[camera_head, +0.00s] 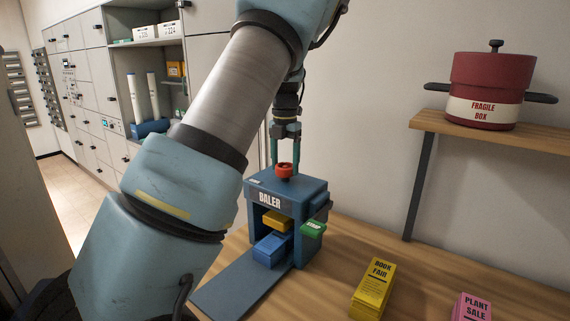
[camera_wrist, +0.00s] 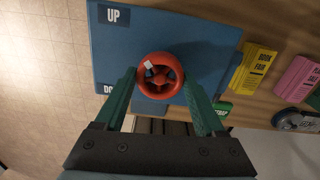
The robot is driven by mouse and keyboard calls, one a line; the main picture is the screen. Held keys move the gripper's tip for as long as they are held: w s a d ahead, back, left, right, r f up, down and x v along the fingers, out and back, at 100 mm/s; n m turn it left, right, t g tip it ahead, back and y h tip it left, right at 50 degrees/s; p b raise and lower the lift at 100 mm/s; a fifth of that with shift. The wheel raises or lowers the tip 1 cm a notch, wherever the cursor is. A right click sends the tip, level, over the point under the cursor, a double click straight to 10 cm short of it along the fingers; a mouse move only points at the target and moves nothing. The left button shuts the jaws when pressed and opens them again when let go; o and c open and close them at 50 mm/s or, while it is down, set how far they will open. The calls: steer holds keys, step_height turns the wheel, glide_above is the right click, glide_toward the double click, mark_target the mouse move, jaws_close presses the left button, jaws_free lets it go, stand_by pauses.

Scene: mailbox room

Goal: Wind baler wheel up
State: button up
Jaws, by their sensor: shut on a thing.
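The blue baler (camera_head: 283,205) stands on the wooden table, its front open. Its red wheel (camera_head: 285,170) sits on top. In the wrist view the wheel (camera_wrist: 160,75) lies between the green fingers, with a white mark at its upper left. My gripper (camera_head: 285,158) points down from above and is shut on the wheel's rim; it also shows in the wrist view (camera_wrist: 160,84). An "UP" label (camera_wrist: 113,16) is on the baler's top, and part of another label, "DO", shows below it. A yellow block (camera_head: 277,221) and a blue block (camera_head: 271,249) show inside the baler.
A green tab (camera_head: 312,230) sticks out at the baler's right side. Yellow "Book Fair" stacks (camera_head: 373,288) and pink "Plant Sale" stacks (camera_head: 472,307) lie to the right. A red pot (camera_head: 491,88) stands on a wall shelf (camera_head: 460,137). A flat blue plate (camera_head: 241,289) extends in front of the baler.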

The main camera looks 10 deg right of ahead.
mark_target(285, 165)
steer(key=shift+n, duration=0.5)
steer(key=o, duration=1.3)
steer(key=shift+o, duration=0.2)
step_height(285, 165, up, 11)
steer(key=b, duration=0.3)
steer(key=shift+f, duration=0.1)
